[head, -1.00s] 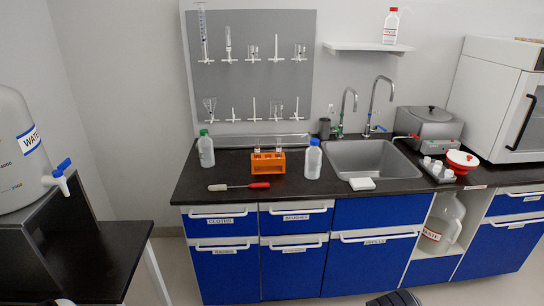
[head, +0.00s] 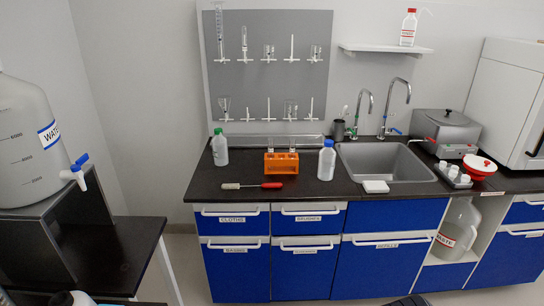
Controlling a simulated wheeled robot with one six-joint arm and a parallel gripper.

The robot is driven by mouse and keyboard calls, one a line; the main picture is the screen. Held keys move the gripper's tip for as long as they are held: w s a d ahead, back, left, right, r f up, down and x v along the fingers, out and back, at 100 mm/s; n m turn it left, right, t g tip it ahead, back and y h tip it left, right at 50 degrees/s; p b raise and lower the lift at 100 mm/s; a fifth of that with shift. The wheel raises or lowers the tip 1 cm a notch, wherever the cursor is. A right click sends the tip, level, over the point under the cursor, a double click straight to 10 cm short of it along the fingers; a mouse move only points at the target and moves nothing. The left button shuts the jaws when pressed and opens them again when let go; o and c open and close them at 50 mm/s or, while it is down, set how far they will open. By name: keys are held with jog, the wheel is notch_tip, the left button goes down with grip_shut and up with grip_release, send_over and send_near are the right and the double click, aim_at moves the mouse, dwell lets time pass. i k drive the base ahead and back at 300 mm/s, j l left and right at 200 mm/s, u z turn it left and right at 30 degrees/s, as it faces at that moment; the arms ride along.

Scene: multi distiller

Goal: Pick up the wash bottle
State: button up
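A white bottle with a red band, a red-lettered label and a thin bent spout, which looks like the wash bottle (head: 408,30), stands upright on the white wall shelf (head: 385,49) above the sink. Nothing touches it except the shelf. I do not see my gripper's fingers in this view. A dark shape is cut off at the bottom edge right of centre, and a white and dark part shows at the bottom left; I cannot tell what they are.
The black counter (head: 310,190) holds a green-capped bottle (head: 220,149), a blue-capped bottle (head: 326,162), an orange rack (head: 281,163) and a red-handled tool (head: 270,185). The sink (head: 400,163) lies below the shelf. A large water container (head: 25,150) stands at left.

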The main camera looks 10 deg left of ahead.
aim_at(328, 158)
jog(key=i+z, duration=0.15)
jog(key=i, duration=0.65)
jog(key=i+j+z, duration=0.15)
jog(key=i, duration=0.6)
